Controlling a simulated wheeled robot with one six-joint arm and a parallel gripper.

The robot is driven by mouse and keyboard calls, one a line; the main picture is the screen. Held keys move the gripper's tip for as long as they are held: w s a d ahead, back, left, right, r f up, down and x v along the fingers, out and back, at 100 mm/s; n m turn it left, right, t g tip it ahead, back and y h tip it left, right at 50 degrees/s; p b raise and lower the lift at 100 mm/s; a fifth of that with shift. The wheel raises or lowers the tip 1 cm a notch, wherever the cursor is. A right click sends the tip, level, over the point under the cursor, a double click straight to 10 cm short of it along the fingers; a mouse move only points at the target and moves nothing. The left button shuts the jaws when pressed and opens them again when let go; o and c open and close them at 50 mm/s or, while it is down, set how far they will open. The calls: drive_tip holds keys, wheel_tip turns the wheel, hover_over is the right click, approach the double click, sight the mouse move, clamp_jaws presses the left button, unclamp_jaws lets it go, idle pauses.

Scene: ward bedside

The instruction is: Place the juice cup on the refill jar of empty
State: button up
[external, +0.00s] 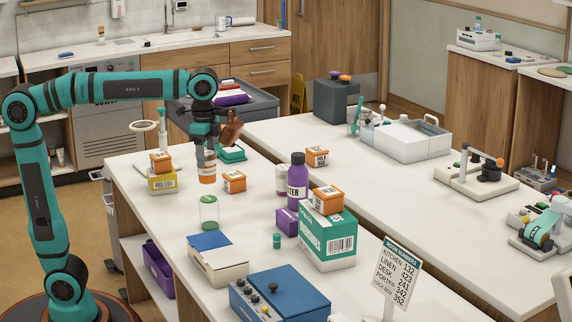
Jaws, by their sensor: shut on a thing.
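My gripper (205,144) points down over the near white counter and is shut on an orange and white cup, which looks like the juice cup (207,172). The cup hangs upright below the jaws. A clear glass jar with green at its rim (209,212) stands upright on the counter and looks like the refill jar; it seems empty. In the picture the cup is just above the jar with a small gap between them. I cannot tell from this one view whether the cup is straight over the jar or behind it. The finger contact is too small to see clearly.
Orange boxes (234,181) stand near the cup. A purple bottle (297,182) and a teal carton (328,241) stand to the right. A white box with a blue lid (217,262) lies in front of the jar. The counter (150,215) left of the jar is clear.

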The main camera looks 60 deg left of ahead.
sight(207, 171)
drive_tip(key=shift+f, duration=2.5)
drive_tip(key=shift+f, duration=0.2)
drive_tip(key=o, duration=1.1)
drive_tip(key=shift+r, duration=0.1)
wheel_tip(207, 171, up, 12)
drive_tip(key=shift+r, duration=0.1)
drive_tip(key=s+a+n+t, duration=0.9)
drive_tip(key=s+a+t, duration=0.6)
drive_tip(key=a+t, duration=0.2)
drive_tip(key=shift+a+f, duration=0.45)
drive_tip(key=shift+a, duration=0.55)
